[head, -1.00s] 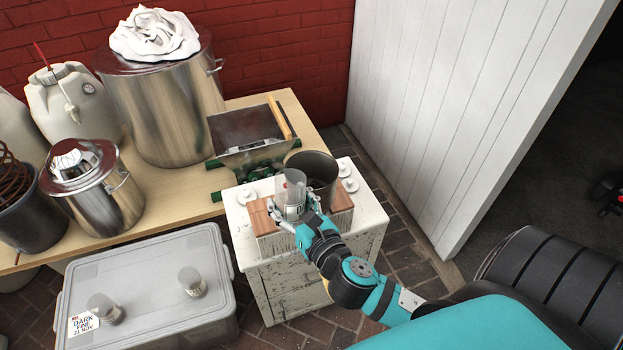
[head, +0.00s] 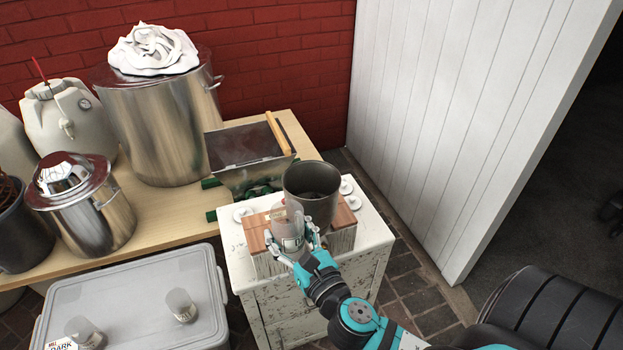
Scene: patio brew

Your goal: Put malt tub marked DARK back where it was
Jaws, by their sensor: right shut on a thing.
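My right gripper (head: 298,248) is shut on a clear tub (head: 289,222) with a pale label whose words I cannot read. It holds the tub upright at the wooden box (head: 340,217) on the white cabinet, just left of a grey metal pot. Whether the tub touches the box is unclear. Two similar clear tubs, a left one (head: 84,332) and a right one (head: 180,304), stand on a grey lidded bin (head: 125,285). A label reading DARK (head: 62,344) shows at the bottom left, cut by the frame edge. My left gripper is not in view.
The pot (head: 312,192) stands close to the held tub. White round lids (head: 346,187) lie on the worn cabinet (head: 372,235). A metal hopper (head: 245,150) is behind, on the wooden table (head: 165,203) with steel pots. A white panel wall (head: 440,110) stands right.

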